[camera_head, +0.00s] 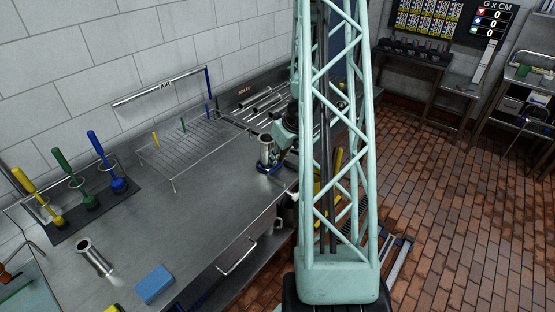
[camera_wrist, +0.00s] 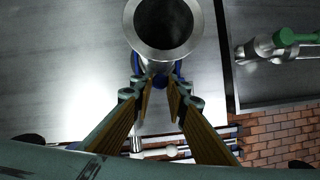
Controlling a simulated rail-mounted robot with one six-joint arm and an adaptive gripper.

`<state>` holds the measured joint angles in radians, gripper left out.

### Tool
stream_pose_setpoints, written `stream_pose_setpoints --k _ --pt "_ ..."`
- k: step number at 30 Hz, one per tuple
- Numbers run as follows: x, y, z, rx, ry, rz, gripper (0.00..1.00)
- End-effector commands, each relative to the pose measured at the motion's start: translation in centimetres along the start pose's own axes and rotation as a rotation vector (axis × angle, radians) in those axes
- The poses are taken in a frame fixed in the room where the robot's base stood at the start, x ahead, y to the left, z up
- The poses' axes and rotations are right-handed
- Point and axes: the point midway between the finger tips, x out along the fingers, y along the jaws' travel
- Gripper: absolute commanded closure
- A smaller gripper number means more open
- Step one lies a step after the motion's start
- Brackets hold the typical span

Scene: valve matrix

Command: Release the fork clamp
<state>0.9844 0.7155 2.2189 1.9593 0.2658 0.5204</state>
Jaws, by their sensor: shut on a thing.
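A metal cylinder (camera_head: 266,148) with a wide rim stands upright on the bench in the head view. In the wrist view the metal cylinder (camera_wrist: 168,50) is seen from above, its dark opening at the top. A blue fork clamp (camera_head: 268,169) sits around the foot of this cylinder. In the wrist view the blue clamp (camera_wrist: 160,80) shows only in part below the rim. My gripper (camera_wrist: 157,80) has its two fingers at the near side of the cylinder, closed on the blue part there. The exact contact is partly hidden.
A wire rack (camera_head: 185,148) stands left on the steel bench (camera_head: 140,235). Yellow, green and blue brushes stand in a holder (camera_head: 85,215) at far left. Another metal cylinder (camera_head: 95,258) and a blue sponge (camera_head: 154,284) lie nearer. A green-handled valve (camera_wrist: 275,45) is at right in the wrist view.

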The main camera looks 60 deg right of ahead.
Motion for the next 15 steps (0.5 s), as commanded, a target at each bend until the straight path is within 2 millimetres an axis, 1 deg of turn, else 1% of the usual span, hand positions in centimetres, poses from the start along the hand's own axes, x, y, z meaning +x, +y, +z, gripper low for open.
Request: stream_pose_setpoints --k 5,15 --pt "-0.2 -0.3 -0.8 0.000 -0.001 -0.001 1.00" --pt "-1.4 -1.1 -3.9 0.002 0.000 -0.002 1.00"
